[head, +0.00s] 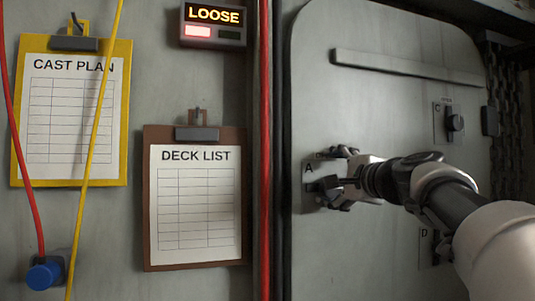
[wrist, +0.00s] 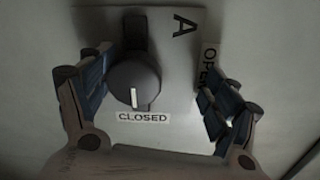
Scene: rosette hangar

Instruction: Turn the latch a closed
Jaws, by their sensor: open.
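Latch A shows in the wrist view as a dark round knob (wrist: 133,88) with a bar pointing up in the picture. Its white mark points at the CLOSED label (wrist: 143,117). The OPEN label (wrist: 210,65) is partly hidden by the right finger. My gripper (wrist: 157,78) is open, with one finger on each side of the knob, the left one closer. I cannot tell whether that finger touches it. In the head view my gripper (head: 334,172) is at the plate marked A (head: 308,169) on the grey door, and hides much of the latch.
A lit sign (head: 213,15) reads LOOSE above a red lamp (head: 198,31). Latches C (head: 455,122) and D (head: 441,248) are on the door's right side. A raised bar (head: 405,67) crosses the door above. Clipboards and hanging red and yellow cables are at left.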

